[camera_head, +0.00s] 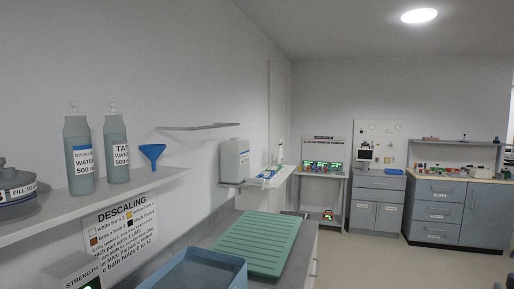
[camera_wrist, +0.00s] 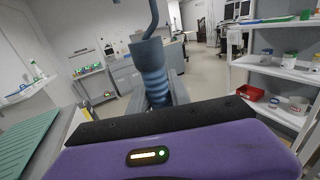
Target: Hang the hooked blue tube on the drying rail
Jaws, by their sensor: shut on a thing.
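The hooked blue tube (camera_wrist: 152,72) stands upright in the middle of the wrist view, ribbed along its lower part, with a thin hook rising from its top and running out of the frame. My gripper (camera_wrist: 160,98) is shut on the tube's lower part; its purple body fills the bottom of the picture and hides the tube's lower end. Neither the gripper nor the tube shows in the head view. A thin grey bar (camera_head: 205,127) sticks out along the left wall above the counter in the head view; I cannot tell for sure whether it is the drying rail.
A shelf (camera_head: 120,203) with two grey bottles and a blue funnel (camera_head: 152,155) runs along the left wall. Below are a green ribbed mat (camera_head: 253,245) and a blue tray (camera_head: 205,262). In the wrist view, a white shelf unit (camera_wrist: 270,70) stands right. Open floor lies beyond.

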